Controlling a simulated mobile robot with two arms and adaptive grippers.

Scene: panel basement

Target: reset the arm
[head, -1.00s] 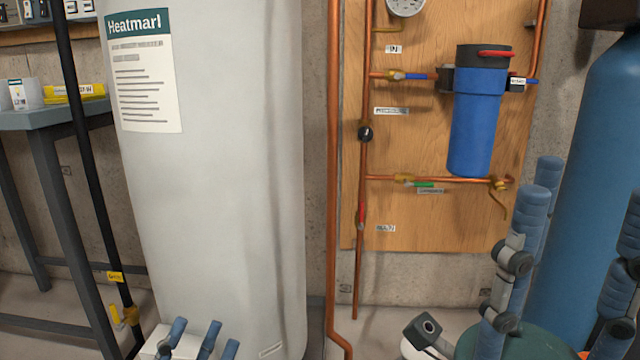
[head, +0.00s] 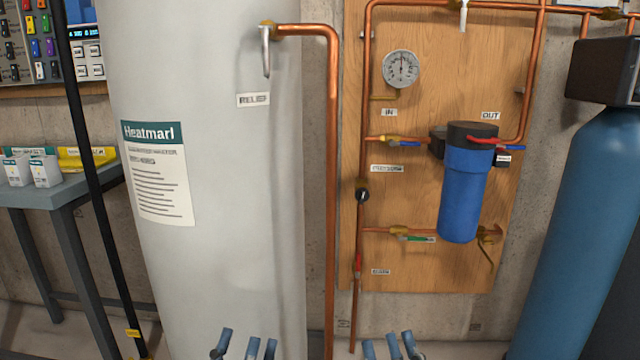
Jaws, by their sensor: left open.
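My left gripper (head: 240,346) shows at the bottom edge in front of the grey tank's foot. Its blue fingers are spread open with nothing between them. My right gripper (head: 382,346) shows at the bottom edge to the right of the copper pipe, below the wooden panel. Its blue fingers also stand apart and look empty. Both arms and the lower parts of both grippers are below the frame.
A grey tank (head: 220,260) stands left of centre. The wooden panel (head: 425,265) carries copper pipes, a gauge (head: 401,69) and a blue filter housing (head: 465,190). A blue cylinder (head: 585,210) stands right. A grey bench (head: 60,195) and black pole (head: 88,160) stand left.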

